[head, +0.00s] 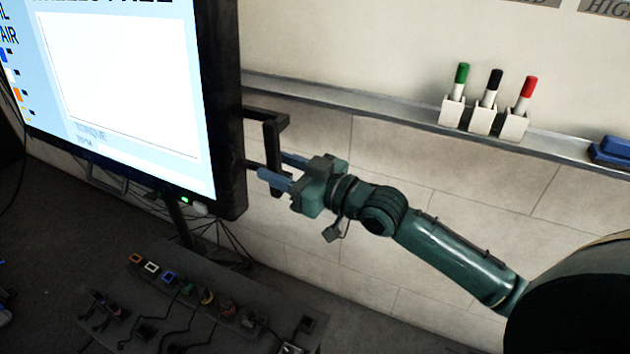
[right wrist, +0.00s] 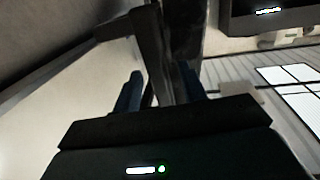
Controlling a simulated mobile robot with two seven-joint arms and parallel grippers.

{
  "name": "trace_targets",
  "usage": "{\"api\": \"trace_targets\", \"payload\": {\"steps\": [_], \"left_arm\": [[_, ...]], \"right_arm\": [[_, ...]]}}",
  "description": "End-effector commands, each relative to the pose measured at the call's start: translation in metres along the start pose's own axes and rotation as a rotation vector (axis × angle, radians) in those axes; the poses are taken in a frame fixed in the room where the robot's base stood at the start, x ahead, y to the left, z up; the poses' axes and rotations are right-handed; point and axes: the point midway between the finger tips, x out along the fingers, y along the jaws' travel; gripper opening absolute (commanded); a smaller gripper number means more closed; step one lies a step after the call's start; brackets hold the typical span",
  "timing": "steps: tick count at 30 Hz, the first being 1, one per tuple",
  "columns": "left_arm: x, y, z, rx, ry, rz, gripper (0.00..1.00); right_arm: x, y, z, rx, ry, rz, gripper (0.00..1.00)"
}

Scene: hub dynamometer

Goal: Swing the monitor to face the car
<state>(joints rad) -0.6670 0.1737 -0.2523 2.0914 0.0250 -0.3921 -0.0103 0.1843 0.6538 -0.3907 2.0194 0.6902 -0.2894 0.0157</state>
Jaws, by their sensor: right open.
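The monitor (head: 120,90) fills the upper left of the head view, its lit screen facing toward me and its dark side edge to the right. A dark bracket-shaped handle (head: 272,135) sticks out from that right edge. My right gripper (head: 278,170) is at the handle's lower part, with its blue fingers open and pointing left. In the right wrist view, the handle (right wrist: 150,45) runs up between the two blue fingers (right wrist: 160,92), which stand apart. Contact cannot be told. My left gripper is not in view. The car is not seen.
A ledge (head: 390,121) on the wall behind holds green, black and red markers (head: 490,95) in white holders and a blue eraser (head: 612,150). Below the monitor is a dark panel (head: 230,290) with several plugs and cables. Cables also hang behind the monitor.

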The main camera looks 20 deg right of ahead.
Motion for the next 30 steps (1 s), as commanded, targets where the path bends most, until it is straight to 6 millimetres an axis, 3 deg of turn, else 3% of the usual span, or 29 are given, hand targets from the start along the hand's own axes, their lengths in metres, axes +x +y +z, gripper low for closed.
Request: {"api": "trace_targets", "payload": {"steps": [6,12,18,30], "left_arm": [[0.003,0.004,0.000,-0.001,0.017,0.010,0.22],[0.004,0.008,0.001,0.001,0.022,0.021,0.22],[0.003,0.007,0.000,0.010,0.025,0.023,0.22],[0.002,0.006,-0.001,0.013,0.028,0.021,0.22]], "right_arm": [[-0.052,0.000,0.004,-0.002,-0.006,0.000,0.42],[-0.082,0.001,0.002,0.000,-0.004,0.001,0.42],[-0.094,0.000,0.000,0.000,0.000,0.001,0.42],[-0.096,0.000,-0.001,-0.001,0.001,0.000,0.42]]}}
